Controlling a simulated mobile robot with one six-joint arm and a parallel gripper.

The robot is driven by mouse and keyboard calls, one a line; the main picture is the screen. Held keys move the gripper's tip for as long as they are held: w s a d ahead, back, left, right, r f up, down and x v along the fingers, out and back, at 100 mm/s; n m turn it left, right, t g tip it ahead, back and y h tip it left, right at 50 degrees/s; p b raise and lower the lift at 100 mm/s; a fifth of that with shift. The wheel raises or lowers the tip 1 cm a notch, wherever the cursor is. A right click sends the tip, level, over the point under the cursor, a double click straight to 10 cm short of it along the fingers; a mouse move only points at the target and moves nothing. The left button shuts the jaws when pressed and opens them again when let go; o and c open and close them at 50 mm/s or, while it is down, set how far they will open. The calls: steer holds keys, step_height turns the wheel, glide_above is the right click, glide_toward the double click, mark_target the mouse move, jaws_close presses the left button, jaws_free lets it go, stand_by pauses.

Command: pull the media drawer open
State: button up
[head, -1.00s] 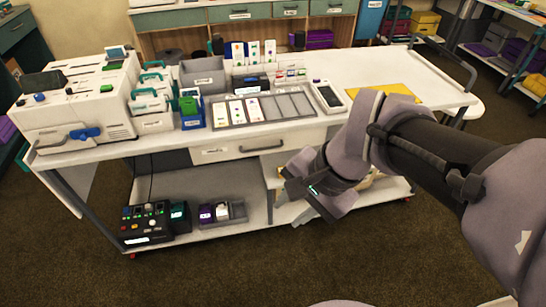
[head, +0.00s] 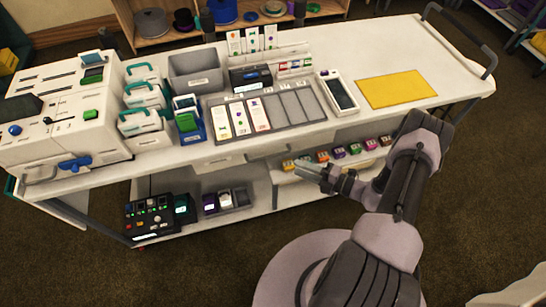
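The white drawer (head: 222,163) sits under the cart's top, in the middle of its front side. Its front looks flush with the cart, so it appears shut. A small label is on its left part, too small to read. A grey bar handle (head: 268,152) runs across its front. My gripper (head: 303,169) is in front of the cart, just right of and below the handle, pointing left. It seems apart from the handle and holds nothing that I can see. Its fingers are small and overlap in this view, so their gap is unclear.
The white cart top (head: 390,45) holds a grey card tray (head: 312,115), a white handheld device (head: 337,92), a yellow sheet (head: 397,90) and a large white machine (head: 60,130). A lower shelf (head: 262,195) carries a black control box (head: 153,215) and several small coloured boxes.

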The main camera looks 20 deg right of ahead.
steer(key=b+x, duration=0.1)
steer(key=x, duration=1)
steer(key=shift+w+a, duration=0.2)
steer(key=shift+a, duration=0.05)
steer(key=shift+c, duration=0.3)
steer(key=shift+f, duration=0.1)
jaws_close()
stand_by(0.3)
